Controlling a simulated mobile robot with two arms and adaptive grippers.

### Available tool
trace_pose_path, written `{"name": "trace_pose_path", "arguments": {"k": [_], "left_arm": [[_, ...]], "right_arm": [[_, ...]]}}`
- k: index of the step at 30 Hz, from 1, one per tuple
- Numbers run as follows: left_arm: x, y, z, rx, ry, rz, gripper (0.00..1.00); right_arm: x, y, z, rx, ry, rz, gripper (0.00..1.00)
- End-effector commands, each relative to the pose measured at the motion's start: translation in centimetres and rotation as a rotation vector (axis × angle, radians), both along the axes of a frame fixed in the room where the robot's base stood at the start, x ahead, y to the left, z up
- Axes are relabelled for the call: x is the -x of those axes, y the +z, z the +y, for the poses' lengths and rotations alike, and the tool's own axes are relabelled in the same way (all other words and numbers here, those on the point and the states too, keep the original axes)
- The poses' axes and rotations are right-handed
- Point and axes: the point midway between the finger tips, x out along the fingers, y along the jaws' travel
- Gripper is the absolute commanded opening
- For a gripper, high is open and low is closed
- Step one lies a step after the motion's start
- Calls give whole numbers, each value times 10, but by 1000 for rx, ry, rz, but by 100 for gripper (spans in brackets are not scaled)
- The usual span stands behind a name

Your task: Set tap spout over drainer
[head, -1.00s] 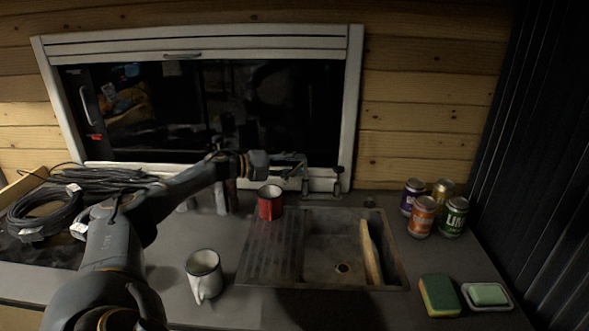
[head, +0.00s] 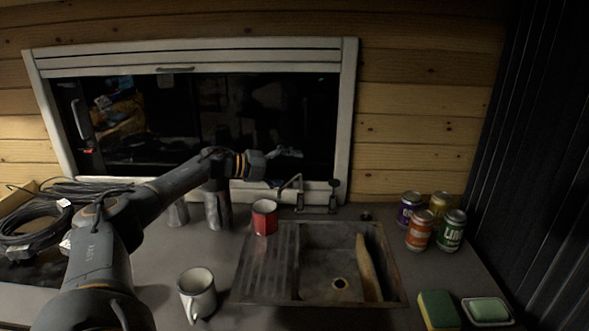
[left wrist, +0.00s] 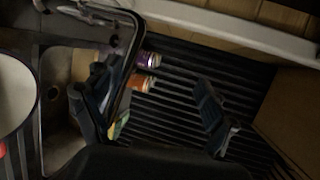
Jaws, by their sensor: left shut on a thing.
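The thin tap spout (head: 291,183) rises behind the sink (head: 392,299) and bends to the left, its tip near the back of the ridged drainer (head: 266,262). My left gripper (head: 288,153) is at the tap, at the upper part of the spout in the head view, and is shut on it; the contact itself is too dark to make out. In the left wrist view the dark curved spout (left wrist: 139,35) runs beside one finger of my left gripper (left wrist: 155,100). My right gripper is out of view.
A white mug (head: 197,293) stands left of the drainer. Several cans (head: 419,230) stand right of the sink. A wooden board (head: 367,265) leans in the basin. A sponge (head: 438,309) lies in front right.

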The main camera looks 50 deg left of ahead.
Motion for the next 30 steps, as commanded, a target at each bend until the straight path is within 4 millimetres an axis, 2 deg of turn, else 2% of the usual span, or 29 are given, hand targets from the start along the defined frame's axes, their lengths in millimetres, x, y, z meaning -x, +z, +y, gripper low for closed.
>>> {"name": "trace_pose_path", "arguments": {"k": [1, 14, 15, 30], "left_arm": [[2, 24, 3, 17, -1, -41, 58], [27, 27, 18, 17, -4, -41, 47], [30, 27, 20, 17, -4, -41, 35], [58, 24, 38, 14, -4, -30, 35]], "right_arm": [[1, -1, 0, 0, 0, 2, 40], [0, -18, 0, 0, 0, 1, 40], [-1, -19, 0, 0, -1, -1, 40], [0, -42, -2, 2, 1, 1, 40]]}}
